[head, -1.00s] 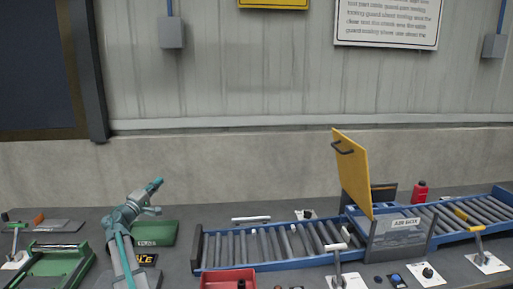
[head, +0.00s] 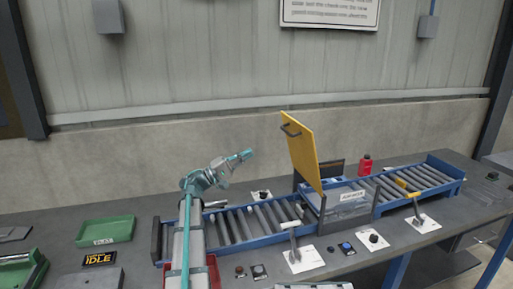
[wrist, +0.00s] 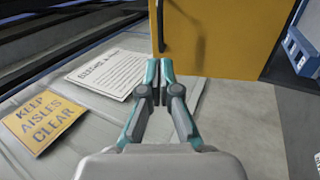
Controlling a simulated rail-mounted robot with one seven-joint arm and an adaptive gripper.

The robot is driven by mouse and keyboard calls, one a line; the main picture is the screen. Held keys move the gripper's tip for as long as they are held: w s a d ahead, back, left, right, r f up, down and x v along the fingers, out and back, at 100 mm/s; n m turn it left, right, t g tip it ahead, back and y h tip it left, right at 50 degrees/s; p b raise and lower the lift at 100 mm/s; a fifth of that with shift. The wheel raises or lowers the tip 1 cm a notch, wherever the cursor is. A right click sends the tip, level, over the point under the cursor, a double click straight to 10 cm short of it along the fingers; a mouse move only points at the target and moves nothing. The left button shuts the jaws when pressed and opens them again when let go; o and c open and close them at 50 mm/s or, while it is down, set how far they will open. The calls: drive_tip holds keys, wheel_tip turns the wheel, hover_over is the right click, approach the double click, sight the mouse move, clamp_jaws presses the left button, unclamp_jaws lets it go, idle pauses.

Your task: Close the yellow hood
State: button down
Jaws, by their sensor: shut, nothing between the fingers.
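The yellow hood (head: 306,152) stands open, raised and leaning slightly left above the grey-sided housing (head: 345,198) on the roller conveyor. Its dark handle (head: 291,130) is near the top of the panel. My gripper (head: 246,155) is to the left of the hood in the head view, above the conveyor and lower than the handle. In the wrist view, my gripper's fingers (wrist: 160,92) are closed together and empty. The yellow hood (wrist: 225,40) fills the upper right there, with the handle (wrist: 161,25) just beyond the fingertips; I cannot tell whether they touch.
The blue roller conveyor (head: 237,228) runs along the bench. A red bottle (head: 365,164) stands behind it. Levers on white plates (head: 300,259) and buttons (head: 346,248) are in front. A green tray (head: 105,232) is at left. The space above the left rollers is free.

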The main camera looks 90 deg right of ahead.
sight(285, 131)
drive_tip(key=p+x, duration=0.4)
drive_tip(key=x, duration=0.7)
drive_tip(key=shift+s+d+r, duration=0.15)
drive_tip(key=shift+s+r, duration=0.05)
drive_tip(key=shift+r, duration=0.05)
drive_tip(key=shift+s+d+r, duration=0.2)
drive_tip(key=shift+s, duration=0.4)
drive_tip(key=shift+s+r, duration=0.1)
